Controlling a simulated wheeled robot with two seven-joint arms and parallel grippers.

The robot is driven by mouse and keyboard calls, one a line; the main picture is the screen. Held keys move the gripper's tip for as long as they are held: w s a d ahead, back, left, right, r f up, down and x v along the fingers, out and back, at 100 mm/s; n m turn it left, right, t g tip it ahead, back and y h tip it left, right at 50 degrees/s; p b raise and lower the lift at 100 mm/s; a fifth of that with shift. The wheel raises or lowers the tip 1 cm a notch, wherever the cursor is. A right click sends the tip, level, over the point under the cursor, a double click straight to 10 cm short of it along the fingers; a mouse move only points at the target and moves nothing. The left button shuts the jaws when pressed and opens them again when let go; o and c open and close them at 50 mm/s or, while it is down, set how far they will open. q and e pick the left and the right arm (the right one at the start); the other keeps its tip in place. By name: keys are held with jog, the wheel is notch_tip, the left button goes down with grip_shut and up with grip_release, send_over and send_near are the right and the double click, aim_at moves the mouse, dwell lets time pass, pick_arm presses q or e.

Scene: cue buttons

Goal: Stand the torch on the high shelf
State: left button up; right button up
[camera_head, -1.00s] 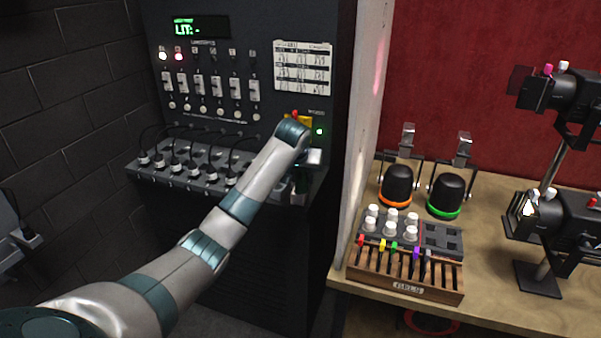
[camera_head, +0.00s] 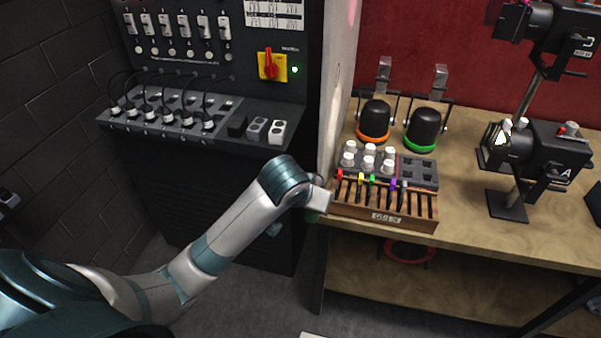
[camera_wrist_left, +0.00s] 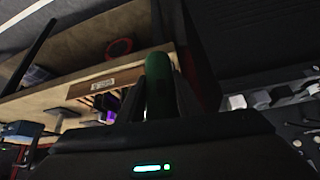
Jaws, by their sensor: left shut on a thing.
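My left gripper (camera_wrist_left: 162,95) is shut on a dark green cylinder, which looks like the torch (camera_wrist_left: 159,80), standing up between the fingers in the left wrist view. In the head view the left gripper (camera_head: 318,203) is at the front left corner of the wooden bench, beside the slotted wooden rack. The torch is mostly hidden there behind my wrist, so its tilt cannot be told. No high shelf can be made out for certain in either view. My right gripper is not in view.
A black panel cabinet with a red rotary switch (camera_head: 268,64) and cabled sockets stands left. A white divider separates it from the bench (camera_head: 465,225). The bench bears a slotted rack (camera_head: 385,216), two domed lamps (camera_head: 374,118) and black spotlights (camera_head: 545,150). A lower shelf (camera_head: 450,280) lies beneath.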

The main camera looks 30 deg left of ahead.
pick_arm(q)
jog(key=shift+m, duration=0.4)
jog(key=s+d, duration=0.2)
jog(key=s+d+f, duration=0.1)
jog(key=s+d, duration=0.1)
jog(key=shift+d, duration=0.2)
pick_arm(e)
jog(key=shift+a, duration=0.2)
pick_arm(q)
jog(key=shift+w+a+f, duration=0.1)
jog(key=shift+a, duration=0.05)
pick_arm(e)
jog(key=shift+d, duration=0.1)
